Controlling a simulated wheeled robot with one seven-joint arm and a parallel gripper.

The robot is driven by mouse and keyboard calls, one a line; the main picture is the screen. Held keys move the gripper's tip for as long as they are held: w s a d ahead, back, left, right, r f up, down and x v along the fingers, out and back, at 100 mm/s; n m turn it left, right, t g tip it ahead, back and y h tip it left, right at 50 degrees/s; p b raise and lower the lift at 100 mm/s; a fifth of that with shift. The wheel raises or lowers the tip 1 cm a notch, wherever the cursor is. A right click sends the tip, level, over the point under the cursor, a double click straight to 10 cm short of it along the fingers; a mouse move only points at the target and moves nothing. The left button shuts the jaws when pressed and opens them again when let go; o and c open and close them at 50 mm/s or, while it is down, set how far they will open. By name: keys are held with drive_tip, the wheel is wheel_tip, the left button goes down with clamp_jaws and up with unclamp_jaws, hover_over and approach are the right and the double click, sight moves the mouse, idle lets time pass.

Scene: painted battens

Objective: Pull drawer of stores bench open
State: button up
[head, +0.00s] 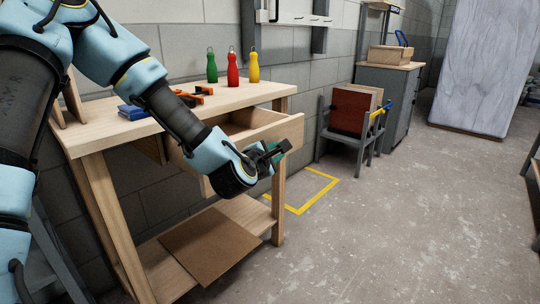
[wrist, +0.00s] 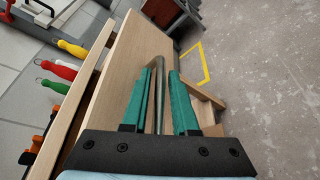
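The stores bench (head: 110,112) is a pale wooden bench on the left in the head view. Its drawer (head: 262,133) stands partly out from under the top, and its open inside shows. In the wrist view the drawer front (wrist: 145,50) is a long plank beside the fingers. My gripper (head: 276,151) is at the outer face of the drawer front. In the wrist view my gripper's teal fingers (wrist: 160,98) stand apart with a narrow strip, perhaps the handle, between them. Whether they press on it is unclear.
Green (head: 212,66), red (head: 233,68) and yellow (head: 253,66) bottle-shaped items stand on the bench top with orange tools (head: 198,92) and a blue item (head: 131,112). A brown board (head: 212,246) lies on the lower shelf. The floor at right is clear.

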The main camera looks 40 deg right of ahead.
drive_tip(key=p+v, duration=0.8)
drive_tip(key=v, duration=0.2)
idle(0.3)
drive_tip(key=shift+s+a, duration=0.1)
drive_tip(key=shift+a, duration=0.05)
